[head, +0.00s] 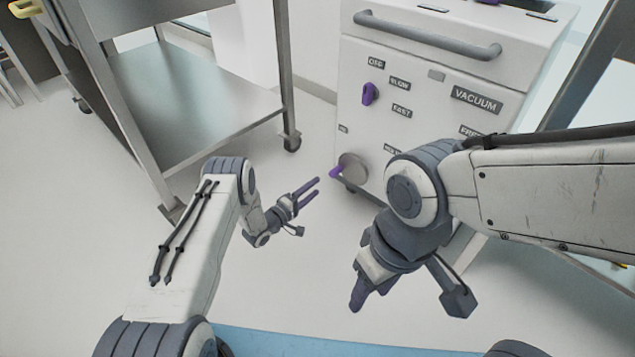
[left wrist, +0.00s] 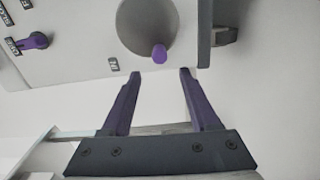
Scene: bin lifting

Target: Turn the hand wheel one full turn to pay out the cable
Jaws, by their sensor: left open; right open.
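The hand wheel (head: 353,169) is a grey disc low on the left of the white machine's front, with a purple handle (head: 336,172) on its rim. In the left wrist view the wheel (left wrist: 143,22) is at the top, and its purple handle (left wrist: 159,53) lies just beyond and between my fingertips. My left gripper (head: 312,188) is open and empty, pointing at the handle, apart from it; it also shows in the left wrist view (left wrist: 160,73). My right gripper (head: 405,300) hangs lower right in the head view, away from the wheel, open. No cable is visible.
The white machine (head: 420,65) carries a purple knob (head: 370,93), labels and a grey bar handle (head: 425,36) above the wheel. A steel cart (head: 190,100) on casters stands to the left. Floor between cart and machine is clear.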

